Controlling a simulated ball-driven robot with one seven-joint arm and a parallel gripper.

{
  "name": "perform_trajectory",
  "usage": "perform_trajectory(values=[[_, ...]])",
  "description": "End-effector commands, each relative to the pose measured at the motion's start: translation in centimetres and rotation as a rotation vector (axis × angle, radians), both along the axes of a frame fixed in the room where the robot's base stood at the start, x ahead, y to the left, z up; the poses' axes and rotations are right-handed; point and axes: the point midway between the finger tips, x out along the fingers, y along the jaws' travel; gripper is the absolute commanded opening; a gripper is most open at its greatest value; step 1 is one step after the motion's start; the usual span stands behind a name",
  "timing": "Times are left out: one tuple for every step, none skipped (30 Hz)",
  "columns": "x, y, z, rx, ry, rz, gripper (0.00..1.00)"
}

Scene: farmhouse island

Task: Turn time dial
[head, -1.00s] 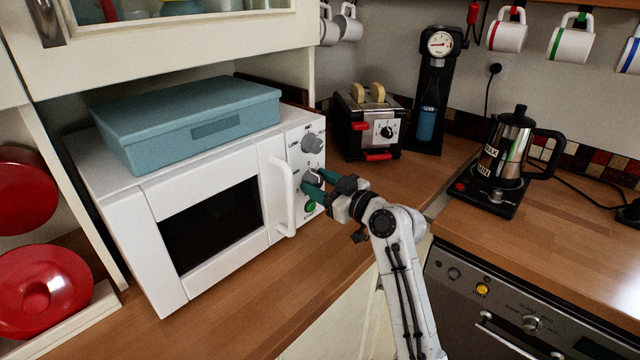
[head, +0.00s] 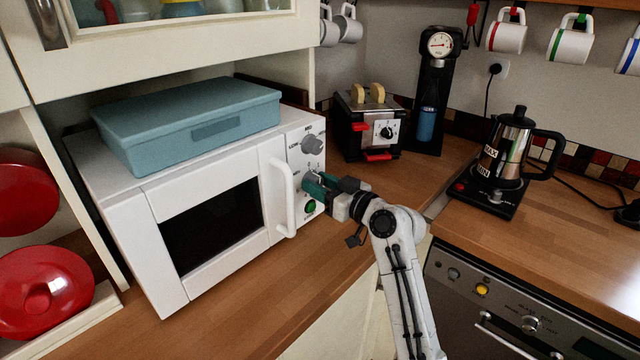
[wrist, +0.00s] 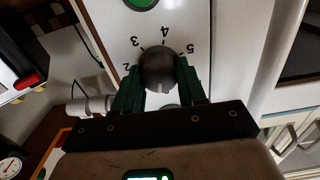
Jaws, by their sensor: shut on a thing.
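The white microwave (head: 225,270) stands on the wooden counter, its control panel on the right side of its front. The time dial (wrist: 158,66) is a grey round knob in the wrist view, with the numbers 2 to 5 printed around it. My gripper (head: 311,184) reaches the panel from the right, and its green fingers are shut on the time dial, one on each side. In the head view my fingers mostly hide this dial. A second grey knob (head: 312,145) is above it and a green button (head: 309,207) below it.
The white door handle (head: 284,197) stands out just left of my gripper. A blue box (head: 190,120) lies on the microwave. A toaster (head: 368,125) with bread stands behind, to the right. The counter in front of the microwave is clear.

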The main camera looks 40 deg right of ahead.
Motion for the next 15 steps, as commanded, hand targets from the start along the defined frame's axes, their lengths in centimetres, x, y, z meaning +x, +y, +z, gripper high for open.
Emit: perform_trajectory(values=[[0.01,0.04,0.06,0.043,0.002,0.001,0.1],[0.02,0.05,0.07,0.071,0.003,0.001,0.1],[0.03,0.05,0.08,0.109,0.005,0.001,0.1],[0.02,0.05,0.09,0.137,0.006,0.001,0.1],[0.02,0.03,0.1,0.166,0.007,0.001,0.1],[0.01,0.0,0.11,0.204,0.008,0.001,0.1],[0.0,-0.01,0.12,0.233,0.009,0.0,0.1],[0.0,-0.02,0.13,0.262,0.01,0.0,0.1],[0.0,-0.02,0.15,0.299,0.011,0.0,0.1],[0.01,0.0,0.16,0.328,0.012,0.0,0.1],[0.02,0.01,0.17,0.357,0.013,0.001,0.1],[0.02,0.0,0.18,0.395,0.014,0.0,0.1],[0.02,-0.02,0.19,0.423,0.015,0.0,0.1],[0.01,-0.03,0.2,0.451,0.016,0.0,0.1],[0.0,-0.06,0.2,0.49,0.017,0.0,0.1]])
